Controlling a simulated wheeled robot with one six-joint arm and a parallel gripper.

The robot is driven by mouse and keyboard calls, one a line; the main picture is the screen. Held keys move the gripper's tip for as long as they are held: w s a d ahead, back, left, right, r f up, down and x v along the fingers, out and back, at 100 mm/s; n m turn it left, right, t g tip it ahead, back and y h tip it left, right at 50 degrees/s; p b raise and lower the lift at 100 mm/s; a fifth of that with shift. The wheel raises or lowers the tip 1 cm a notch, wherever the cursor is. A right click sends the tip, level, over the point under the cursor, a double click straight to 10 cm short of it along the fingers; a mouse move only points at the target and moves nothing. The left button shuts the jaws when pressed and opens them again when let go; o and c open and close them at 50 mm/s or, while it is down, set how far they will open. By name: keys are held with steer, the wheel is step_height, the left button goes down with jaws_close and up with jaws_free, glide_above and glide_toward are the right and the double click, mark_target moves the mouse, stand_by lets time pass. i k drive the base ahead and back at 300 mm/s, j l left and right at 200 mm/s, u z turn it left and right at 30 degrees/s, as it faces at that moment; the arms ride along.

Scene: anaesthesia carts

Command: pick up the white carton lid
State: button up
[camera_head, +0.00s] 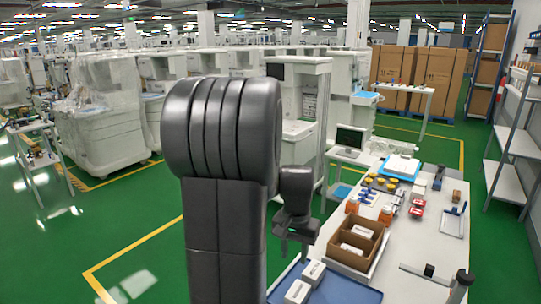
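I cannot tell for sure which white item is the carton lid. A flat white piece (403,165) lies on a blue tray at the far end of the table. Two small white cartons (298,291) (314,273) lie on a blue mat at the near edge. More white items (361,231) lie inside an open brown cardboard box. My gripper (294,249) points down, left of the brown box and above the mat's far side. Its two dark fingers look apart, with nothing visible between them. My arm hides what is behind it.
The white table (420,245) holds the brown box (336,243), orange bottles (352,205), red-and-white packs (417,208) and a grey tray (454,222). A dark stand (462,284) rises at the near right. Shelves (512,150) stand right; a green-floored aisle separates them from the table.

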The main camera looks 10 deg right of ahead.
mark_target(405, 167)
steer(key=i+j, duration=0.25)
steer(key=j, duration=0.2)
steer(key=i+j+u, duration=0.15)
steer(key=j, duration=0.3)
steer(key=i+j, duration=0.3)
steer(key=j, duration=0.15)
steer(key=i+j+u, duration=0.15)
steer(key=i+j, duration=0.15)
steer(key=i+z, duration=0.4)
steer(key=i+j+z, duration=0.15)
steer(key=i+z, duration=0.25)
steer(key=i+j+z, duration=0.3)
steer(key=i+z, duration=0.15)
steer(key=i+l+z, duration=0.15)
steer(key=i+z, duration=0.3)
steer(key=i, duration=0.4)
steer(key=i+j+z, duration=0.15)
steer(key=i+z, duration=0.3)
steer(key=i, duration=0.4)
steer(key=i+z, duration=0.25)
steer(key=i, duration=0.35)
steer(key=i+z, duration=0.2)
steer(key=i, duration=0.35)
steer(key=i+j+z, duration=0.25)
steer(key=i, duration=0.35)
steer(key=i+j+z, duration=0.4)
steer(key=i, duration=0.25)
steer(key=i+j+z, duration=0.45)
steer(key=i+j, duration=0.1)
